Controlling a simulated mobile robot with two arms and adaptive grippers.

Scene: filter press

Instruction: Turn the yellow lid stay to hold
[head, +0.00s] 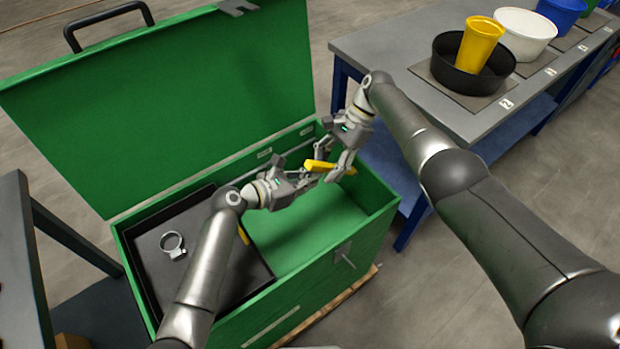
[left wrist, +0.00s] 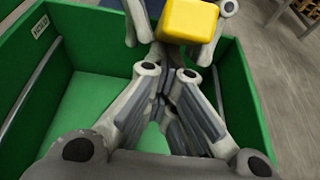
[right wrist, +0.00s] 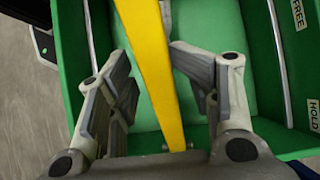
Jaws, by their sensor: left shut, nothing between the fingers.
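The yellow lid stay (head: 320,165) is a bar above the opening of the green chest (head: 384,222), whose lid (head: 170,95) stands open. My right gripper (head: 334,161) is open, with its fingers on either side of the yellow bar. In the right wrist view the bar (right wrist: 155,70) runs between the spread fingers (right wrist: 150,85), with gaps showing on both sides. My left gripper (head: 312,181) is shut and empty beside the bar. In the left wrist view a yellow block end (left wrist: 188,20) shows just beyond its closed fingers (left wrist: 172,95). A HOLD label (right wrist: 314,115) and a FREE label (right wrist: 298,12) are on the chest's wall.
A dark tray (head: 150,285) with a metal ring clamp (head: 173,244) sits in the chest's left part. A small yellow piece (head: 244,235) shows by the tray, partly hidden. A grey bench (head: 400,60) with bins stands at the right, and a dark table edge at the left.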

